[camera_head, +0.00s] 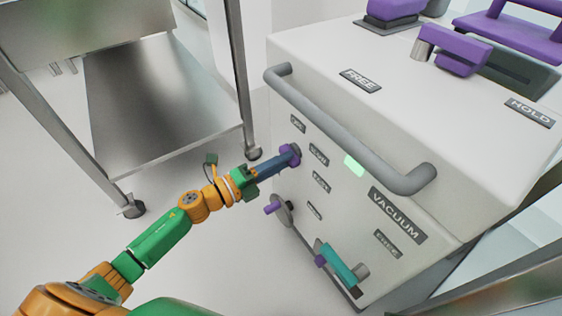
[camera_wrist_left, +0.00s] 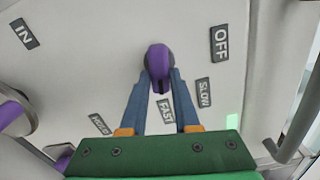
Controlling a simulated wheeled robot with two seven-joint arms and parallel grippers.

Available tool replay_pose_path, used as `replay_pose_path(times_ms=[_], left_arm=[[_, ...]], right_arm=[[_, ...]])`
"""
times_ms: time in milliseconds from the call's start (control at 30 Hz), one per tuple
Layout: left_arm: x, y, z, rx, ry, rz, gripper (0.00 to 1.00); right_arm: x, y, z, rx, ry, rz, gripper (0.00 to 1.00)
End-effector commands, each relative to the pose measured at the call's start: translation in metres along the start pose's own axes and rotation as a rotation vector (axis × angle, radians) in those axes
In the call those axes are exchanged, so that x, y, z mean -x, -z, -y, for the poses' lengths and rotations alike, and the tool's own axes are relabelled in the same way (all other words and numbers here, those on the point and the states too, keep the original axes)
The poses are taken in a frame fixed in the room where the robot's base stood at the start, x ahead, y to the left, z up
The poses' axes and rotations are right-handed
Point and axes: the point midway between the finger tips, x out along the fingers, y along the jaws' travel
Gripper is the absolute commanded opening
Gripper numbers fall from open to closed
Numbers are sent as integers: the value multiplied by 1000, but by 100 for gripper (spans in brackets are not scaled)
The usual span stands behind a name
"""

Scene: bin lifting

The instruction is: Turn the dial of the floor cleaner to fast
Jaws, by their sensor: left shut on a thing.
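The floor cleaner (camera_head: 400,120) is a large pale machine on the right in the head view. Its purple dial (camera_head: 291,154) sits on the front panel, below the grey bar handle. My left gripper (camera_head: 286,158) reaches it from the left and is shut on it. In the left wrist view, the blue fingers clasp the dial (camera_wrist_left: 158,62) on both sides. The FAST label (camera_wrist_left: 166,111) lies between the fingers, in line with the dial's lower end. The SLOW label (camera_wrist_left: 204,92) and OFF label (camera_wrist_left: 220,43) are to the right. My right gripper is not in view.
The grey bar handle (camera_head: 345,130) juts out above the dial. A purple-handled crank (camera_head: 274,206) and a teal lever (camera_head: 337,264) stick out lower on the panel. A metal table (camera_head: 160,100) stands to the left. A green light (camera_head: 354,165) glows on the panel.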

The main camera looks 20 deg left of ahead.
Motion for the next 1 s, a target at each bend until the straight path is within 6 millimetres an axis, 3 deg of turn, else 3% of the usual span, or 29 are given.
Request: replay_pose_path(times_ms=[300,333,433,767,1000], left_arm=[[0,0,-1,-4,-2,-1,0],[0,0,-1,-4,-2,-1,32],[0,0,-1,-4,-2,-1,60],[3,0,0,-1,-2,0,60],[45,0,0,0,-5,0,60]], right_arm=[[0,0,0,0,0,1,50],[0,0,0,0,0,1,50],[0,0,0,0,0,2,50],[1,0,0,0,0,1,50],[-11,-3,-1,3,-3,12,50]])
